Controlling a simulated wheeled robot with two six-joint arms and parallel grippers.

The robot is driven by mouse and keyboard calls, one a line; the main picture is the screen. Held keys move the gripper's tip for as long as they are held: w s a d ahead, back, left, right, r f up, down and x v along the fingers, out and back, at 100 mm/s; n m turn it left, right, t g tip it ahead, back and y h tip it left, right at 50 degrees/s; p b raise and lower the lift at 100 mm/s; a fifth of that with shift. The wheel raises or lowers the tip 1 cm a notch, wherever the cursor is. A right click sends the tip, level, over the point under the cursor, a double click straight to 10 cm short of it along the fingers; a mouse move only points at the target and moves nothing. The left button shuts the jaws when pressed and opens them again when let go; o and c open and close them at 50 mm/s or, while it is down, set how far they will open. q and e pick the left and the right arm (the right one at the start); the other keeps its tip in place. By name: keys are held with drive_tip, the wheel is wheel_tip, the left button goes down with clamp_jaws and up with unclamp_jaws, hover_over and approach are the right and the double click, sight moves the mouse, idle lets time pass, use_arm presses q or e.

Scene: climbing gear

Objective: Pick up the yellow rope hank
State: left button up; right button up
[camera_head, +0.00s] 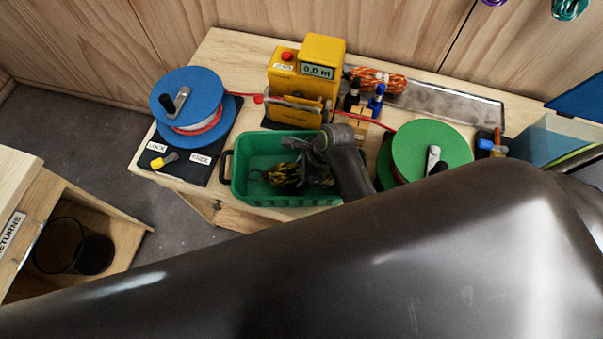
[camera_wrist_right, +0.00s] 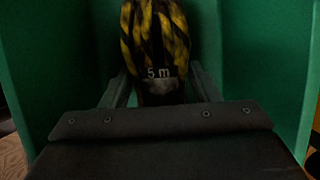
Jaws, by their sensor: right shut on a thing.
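The yellow rope hank (camera_head: 285,174), yellow and black, is inside the green crate (camera_head: 241,188) on the bench. My right gripper (camera_head: 316,165) reaches down into the crate and is shut on the hank. In the right wrist view the hank (camera_wrist_right: 158,40) sits between the two fingers of my right gripper (camera_wrist_right: 153,85), with a dark band marked "5 m" at its near end. The green crate walls (camera_wrist_right: 55,60) rise on both sides. In the head view my gripper and wrist hide part of the hank. My left gripper is not in view.
A yellow meter (camera_head: 322,52) reading 0.0 m stands behind the crate. A blue reel (camera_head: 188,95) is to its left and a green reel (camera_head: 430,145) to its right. An orange rope hank (camera_head: 378,80) lies in a grey tray (camera_head: 450,104). My dark arm covers the foreground.

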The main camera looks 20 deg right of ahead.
drive_tip(key=c, duration=0.3)
drive_tip(key=shift+c, duration=0.2)
drive_tip(key=shift+w+r, duration=0.1)
drive_tip(key=shift+r, duration=0.05)
